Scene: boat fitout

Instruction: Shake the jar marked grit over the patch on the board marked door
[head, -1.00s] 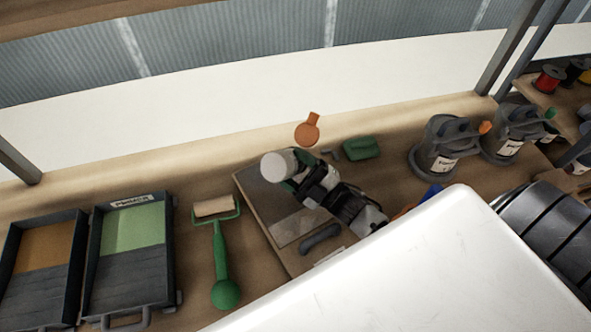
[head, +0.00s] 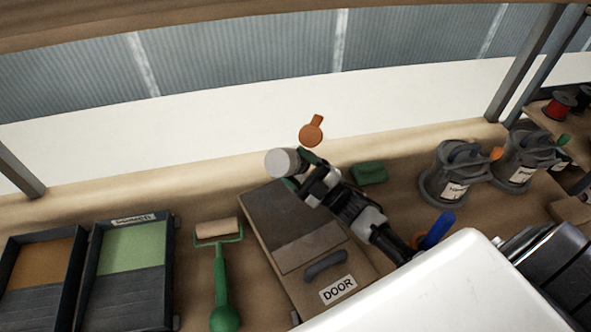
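The board marked DOOR (head: 350,260) lies on the bench, with a dark handle on its near half. A darker patch (head: 285,222) covers its far half. My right gripper (head: 308,178) is shut on a jar (head: 280,163) above the board's far edge. The jar's pale round end faces up and left, so it appears tilted. Its marking cannot be read, and the gripper hides part of it. No grains are visible falling. My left gripper is not in view.
A green-handled roller (head: 220,275) and two paint trays (head: 165,255) are left of the board. An orange paddle-shaped item (head: 312,132), a green block (head: 369,173) and a blue item (head: 438,230) are nearby. Two grey cans (head: 452,172) (head: 522,160) stand right.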

